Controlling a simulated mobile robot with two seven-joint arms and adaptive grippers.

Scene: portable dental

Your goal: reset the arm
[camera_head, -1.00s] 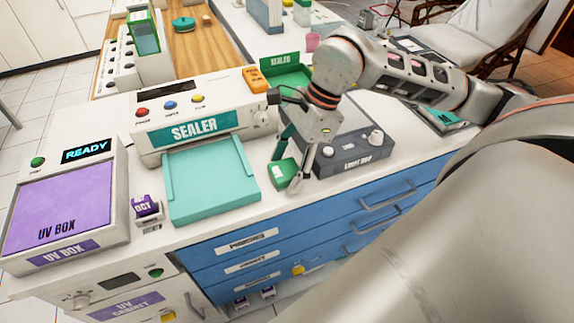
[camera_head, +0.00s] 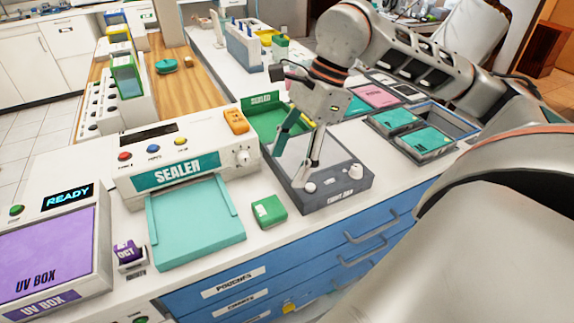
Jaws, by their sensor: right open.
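My right gripper (camera_head: 297,158) is open and empty. It hangs above the grey light box (camera_head: 340,189) on the white counter, with its fingers pointing down. A small green box (camera_head: 269,211) with a white label lies on the counter, between the teal tray of the sealer and the light box, apart from the gripper. My right arm (camera_head: 400,62) reaches in from the right side of the picture. My left gripper is not in view.
The sealer (camera_head: 181,172) with its teal tray (camera_head: 195,228) stands left of the green box. The UV box (camera_head: 52,243) and a small purple block (camera_head: 128,252) are farther left. A green bin (camera_head: 262,112) stands behind the light box. Teal packs in trays (camera_head: 428,141) lie at right.

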